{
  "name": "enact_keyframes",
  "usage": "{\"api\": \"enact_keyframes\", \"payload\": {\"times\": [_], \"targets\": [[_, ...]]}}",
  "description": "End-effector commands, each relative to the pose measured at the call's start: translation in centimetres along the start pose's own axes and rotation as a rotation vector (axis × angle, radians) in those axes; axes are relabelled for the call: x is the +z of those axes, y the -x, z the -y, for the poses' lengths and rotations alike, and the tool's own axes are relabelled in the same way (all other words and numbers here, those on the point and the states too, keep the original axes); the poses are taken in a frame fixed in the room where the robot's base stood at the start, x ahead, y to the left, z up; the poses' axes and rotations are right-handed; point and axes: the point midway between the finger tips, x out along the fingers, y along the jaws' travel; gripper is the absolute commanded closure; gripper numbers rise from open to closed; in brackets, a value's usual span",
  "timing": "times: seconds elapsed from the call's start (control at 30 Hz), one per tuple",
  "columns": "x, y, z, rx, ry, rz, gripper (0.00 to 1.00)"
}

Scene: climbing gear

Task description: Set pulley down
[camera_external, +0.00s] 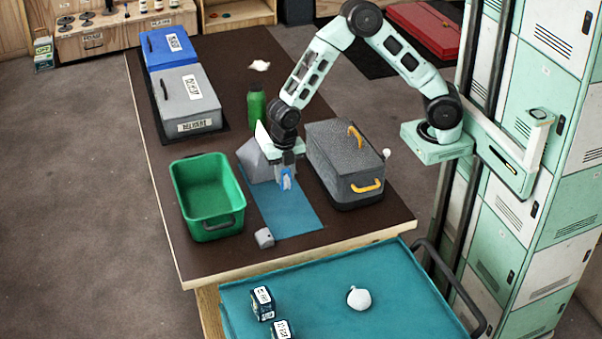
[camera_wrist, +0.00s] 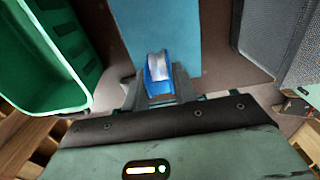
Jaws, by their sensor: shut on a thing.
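The pulley (camera_wrist: 158,75), blue with a silvery metal part, is between the fingers of my gripper (camera_wrist: 158,92). In the outside view my gripper (camera_external: 287,172) points down above the blue-green mat (camera_external: 292,222) on the dark table, shut on the pulley (camera_external: 286,180). The pulley appears to be held a little above the mat; I cannot tell for sure whether it touches it. The mat also shows in the wrist view (camera_wrist: 152,25) beyond the pulley.
A green bin (camera_external: 207,192) stands left of the mat and a dark grey case (camera_external: 335,160) with yellow handles right of it. A grey wedge-shaped block (camera_external: 252,162) and a green bottle (camera_external: 256,106) are behind. A small grey piece (camera_external: 264,238) lies at the mat's front left.

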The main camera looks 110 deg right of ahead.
Motion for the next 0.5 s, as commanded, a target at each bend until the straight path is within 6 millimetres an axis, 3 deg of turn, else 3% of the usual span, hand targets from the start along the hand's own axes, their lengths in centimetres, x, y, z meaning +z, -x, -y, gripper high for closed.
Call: {"api": "enact_keyframes", "payload": {"times": [0.2, 0.5], "targets": [[0.1, -4.0, 0.0, -0.005, 0.003, 0.000, 0.96], [0.0, -6.7, 0.0, -0.003, 0.001, 0.000, 0.96]]}}
